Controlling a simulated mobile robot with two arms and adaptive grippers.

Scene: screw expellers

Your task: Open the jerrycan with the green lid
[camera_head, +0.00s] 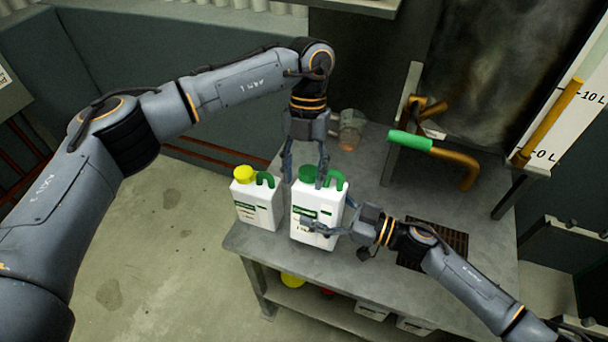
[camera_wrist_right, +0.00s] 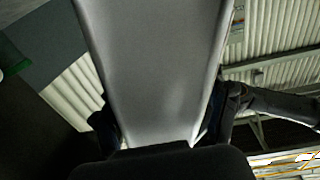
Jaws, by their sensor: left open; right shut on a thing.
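The white jerrycan with the green lid (camera_head: 306,212) stands upright near the front edge of the grey table in the head view. Its green lid (camera_head: 307,173) is on its top beside a green handle. My left gripper (camera_head: 305,172) points down from above, open, with its fingers on either side of the lid; I cannot tell whether they touch it. My right gripper (camera_head: 325,228) is shut on the jerrycan's body from the right side. In the right wrist view the jerrycan's pale body (camera_wrist_right: 155,75) fills the middle between the fingers.
A second white jerrycan with a yellow lid (camera_head: 257,208) stands close on the left. A clear cup (camera_head: 350,130) is behind. A pipe with a green grip (camera_head: 410,141) and a dark grate (camera_head: 440,240) are to the right. The grey table (camera_head: 375,180) has bare room in the middle.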

